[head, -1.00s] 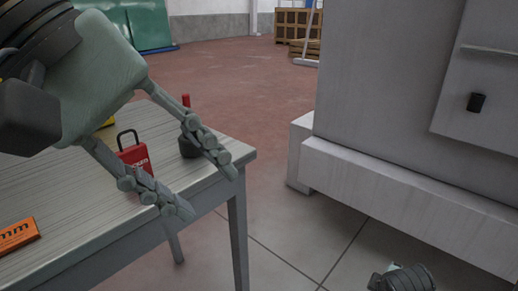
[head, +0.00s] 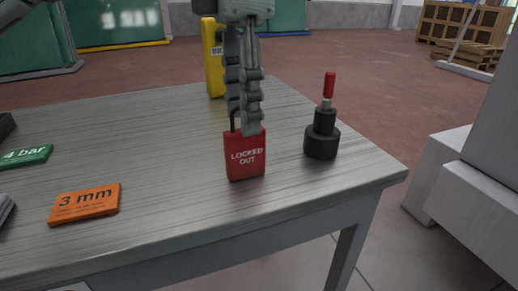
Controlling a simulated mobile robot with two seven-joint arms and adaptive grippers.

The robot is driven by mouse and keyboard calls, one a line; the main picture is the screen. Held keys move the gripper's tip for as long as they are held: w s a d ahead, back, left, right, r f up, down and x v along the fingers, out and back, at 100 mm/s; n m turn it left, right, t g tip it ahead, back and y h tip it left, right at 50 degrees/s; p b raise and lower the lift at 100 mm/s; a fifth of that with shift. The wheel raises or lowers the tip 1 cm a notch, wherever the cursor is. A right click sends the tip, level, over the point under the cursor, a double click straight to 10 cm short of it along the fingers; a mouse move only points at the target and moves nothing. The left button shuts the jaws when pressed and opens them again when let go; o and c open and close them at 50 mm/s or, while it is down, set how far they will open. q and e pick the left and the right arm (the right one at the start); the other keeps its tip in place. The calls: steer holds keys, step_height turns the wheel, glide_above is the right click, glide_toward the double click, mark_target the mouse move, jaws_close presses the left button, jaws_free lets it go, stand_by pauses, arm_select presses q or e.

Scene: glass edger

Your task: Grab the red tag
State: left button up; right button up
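The red tag (head: 246,160) reads "LOCKED OUT" and has a dark loop on top. It stands upright near the front edge of the table, in the middle of the head view. My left gripper (head: 243,124) points down right over it. One fingertip overlaps the tag's top edge in front, and the fingers hide most of the loop. The fingers are seen nearly one behind the other, so I cannot tell whether they are closed on the loop. My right gripper is not in view.
A black stepped piece with a red tip (head: 321,138) stands just right of the tag. A yellow upright object (head: 213,62) is behind the gripper. An orange "3 mm" plate (head: 85,205) and a green "4 bar" plate (head: 26,156) lie left on the table (head: 160,150).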

mark_target(246, 175)
arm_select(q)
step_height(246, 175, down, 3)
steer(key=shift+a+r, duration=0.1)
steer(key=shift+r, duration=0.05)
step_height(246, 175, down, 5)
steer(key=shift+f, duration=0.1)
steer(key=shift+c, duration=0.4)
jaws_close()
